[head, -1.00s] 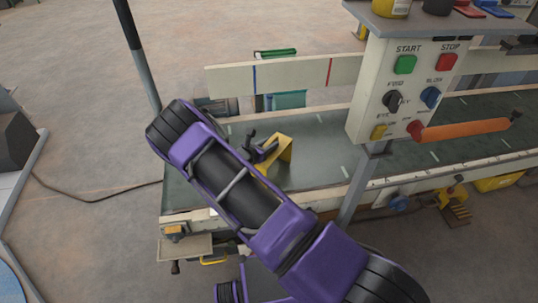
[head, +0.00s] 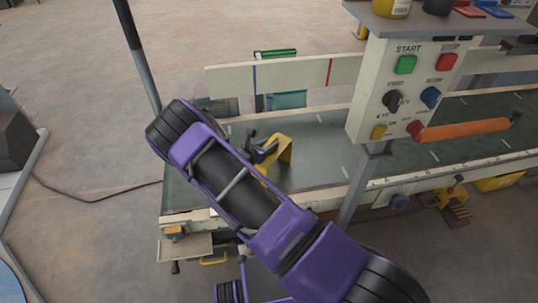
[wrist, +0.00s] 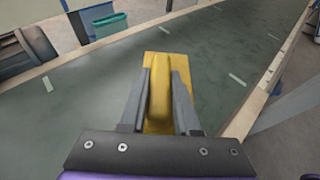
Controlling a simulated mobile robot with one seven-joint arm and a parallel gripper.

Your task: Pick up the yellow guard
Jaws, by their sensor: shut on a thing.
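The yellow guard (head: 283,152) is a bent yellow piece over the dark green conveyor bed, near its left end. In the wrist view the yellow guard (wrist: 157,62) stands between the two grey fingers, which close on its raised middle part. My gripper (head: 266,147) is shut on it; in the wrist view my gripper (wrist: 160,85) covers part of its sides. My purple arm hides part of the bed in the head view. I cannot tell whether the guard touches the bed.
The control box (head: 405,85) with START and STOP buttons stands right of the guard, with an orange handle (head: 465,129) sticking out. A pale rail (head: 290,74) with blue and red marks runs along the back. The green bed (head: 325,140) is clear around the guard.

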